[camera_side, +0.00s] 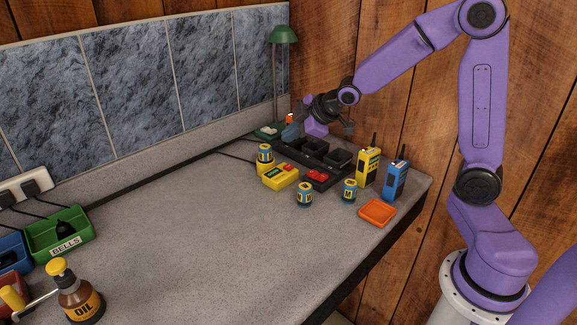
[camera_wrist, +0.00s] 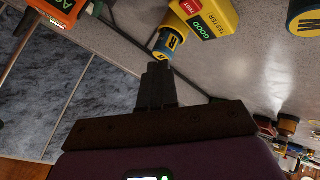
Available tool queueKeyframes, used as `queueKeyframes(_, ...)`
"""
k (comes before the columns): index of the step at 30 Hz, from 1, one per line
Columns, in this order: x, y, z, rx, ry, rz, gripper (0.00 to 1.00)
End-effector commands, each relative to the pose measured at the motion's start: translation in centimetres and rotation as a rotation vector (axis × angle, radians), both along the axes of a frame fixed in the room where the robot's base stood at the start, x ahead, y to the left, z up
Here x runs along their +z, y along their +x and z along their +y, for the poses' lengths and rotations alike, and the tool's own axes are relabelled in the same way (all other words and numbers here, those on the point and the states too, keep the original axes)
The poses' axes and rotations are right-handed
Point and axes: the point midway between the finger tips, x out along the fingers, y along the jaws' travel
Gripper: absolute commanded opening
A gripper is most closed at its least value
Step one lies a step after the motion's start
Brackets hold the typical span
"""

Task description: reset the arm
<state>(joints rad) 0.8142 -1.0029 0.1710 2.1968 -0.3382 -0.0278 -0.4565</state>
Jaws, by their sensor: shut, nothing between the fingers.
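My gripper (camera_side: 291,132) is at the back right of the counter, above the left end of a black charging dock (camera_side: 313,152). In the wrist view my gripper (camera_wrist: 156,75) shows its dark fingers together, with nothing between them. The fingers appear close to a blue and yellow cylinder (camera_wrist: 168,43) in that view; I cannot tell whether they touch it. My arm reaches in from the right, bent high at the elbow.
A yellow tester (camera_side: 280,176), blue and yellow cylinders (camera_side: 305,195), a yellow radio (camera_side: 368,167), a blue radio (camera_side: 396,179) and an orange tray (camera_side: 377,212) stand nearby. A green lamp (camera_side: 282,35) rises behind. The counter's middle (camera_side: 200,225) is clear.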

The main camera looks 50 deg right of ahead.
Motion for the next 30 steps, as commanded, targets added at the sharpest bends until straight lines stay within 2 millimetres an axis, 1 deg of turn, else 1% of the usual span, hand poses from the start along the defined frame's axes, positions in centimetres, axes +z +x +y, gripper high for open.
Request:
queueKeyframes(2, 0.0, -0.1, 0.1, 0.001, 0.001, 0.002, 0.0)
queueKeyframes(5, 0.0, -0.9, 1.0, 0.008, 0.006, 0.024, 0.0)
queueKeyframes(8, -0.2, -3.3, 3.0, 0.023, 0.018, 0.082, 0.0)
queueKeyframes(11, -0.5, -7.1, 5.6, 0.04, 0.028, 0.175, 0.0)
queueKeyframes(12, -0.7, -8.8, 6.5, 0.047, 0.03, 0.216, 0.0)
queueKeyframes(14, -0.9, -11.6, 7.7, 0.057, 0.028, 0.279, 0.0)
queueKeyframes(15, -1.1, -13.5, 8.2, 0.061, 0.025, 0.321, 0.0)
queueKeyframes(17, -1.3, -16.3, 9.0, 0.07, 0.016, 0.383, 0.0)
queueKeyframes(18, -1.4, -18.2, 9.3, 0.076, 0.006, 0.423, 0.0)
queueKeyframes(20, -1.5, -21.1, 9.6, 0.085, -0.01, 0.484, 0.0)
queueKeyframes(21, -1.6, -23.0, 9.6, 0.091, -0.027, 0.523, 0.0)
queueKeyframes(24, -1.8, -27.3, 9.2, 0.102, -0.068, 0.612, 0.0)
queueKeyframes(27, -1.9, -30.8, 8.4, 0.109, -0.112, 0.682, 0.0)
queueKeyframes(30, -1.9, -33.0, 7.6, 0.113, -0.15, 0.729, 0.0)
